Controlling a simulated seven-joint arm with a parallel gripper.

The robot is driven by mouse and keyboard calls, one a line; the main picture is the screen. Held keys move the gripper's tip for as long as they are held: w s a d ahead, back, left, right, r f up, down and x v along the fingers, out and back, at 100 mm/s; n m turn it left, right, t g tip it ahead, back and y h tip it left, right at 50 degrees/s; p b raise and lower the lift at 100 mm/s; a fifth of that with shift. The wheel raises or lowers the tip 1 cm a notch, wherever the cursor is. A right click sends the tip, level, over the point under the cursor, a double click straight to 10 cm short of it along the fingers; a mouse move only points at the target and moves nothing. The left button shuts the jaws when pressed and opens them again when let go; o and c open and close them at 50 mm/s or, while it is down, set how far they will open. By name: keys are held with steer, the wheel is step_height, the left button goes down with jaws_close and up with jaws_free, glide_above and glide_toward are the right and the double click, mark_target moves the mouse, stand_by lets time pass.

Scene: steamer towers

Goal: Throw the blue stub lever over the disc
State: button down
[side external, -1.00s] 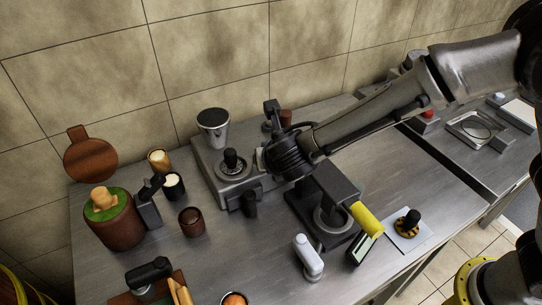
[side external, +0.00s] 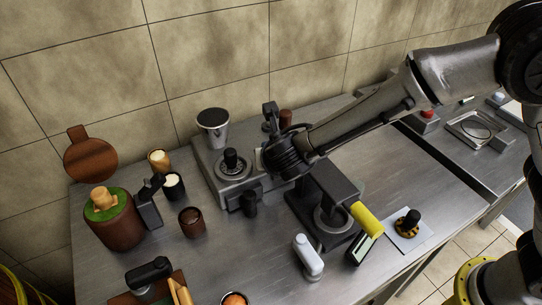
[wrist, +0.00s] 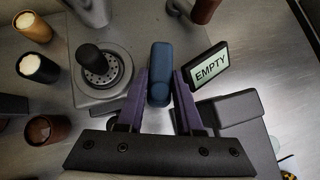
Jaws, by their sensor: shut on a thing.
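The blue stub lever (wrist: 160,62) is a short rounded blue block in the wrist view. It lies between the purple fingers of my gripper (wrist: 159,90), which is shut on it. A round perforated disc (wrist: 117,68) with a black knob at its middle is left of the lever, on a grey metal housing. The disc also shows in the side external view (side external: 243,168), left of my wrist. My wrist hides the lever and the fingertips in that view.
A small screen reading EMPTY (wrist: 209,67) stands close right of my gripper. A machine with a yellow handle (side external: 366,219) is right of my wrist. Several cups, including a brown one (side external: 191,221), stand to the left. A steel tumbler (side external: 213,126) stands behind the disc.

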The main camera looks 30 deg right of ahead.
steer(key=m+h, duration=0.1)
steer(key=a+m+g+h, duration=0.1)
steer(key=m, duration=0.1)
steer(key=w+m+h, duration=0.1)
steer(key=shift+a+g, duration=0.25)
steer(key=shift+g, duration=0.15)
steer(key=shift+w+a+m+g+h, duration=0.2)
steer(key=shift+m+g+h, duration=0.2)
steer(key=shift+m, duration=0.4)
steer(key=shift+w+a+m+g+h, duration=0.15)
steer(key=shift+m+g+h, duration=0.25)
steer(key=shift+m, duration=0.4)
steer(key=shift+w+a+m+g+h, duration=0.25)
steer(key=shift+m+g, duration=0.25)
steer(key=shift+m, duration=0.3)
steer(key=shift+d, duration=0.1)
steer(key=c, duration=0.6)
jaws_free()
steer(key=shift+o, duration=0.2)
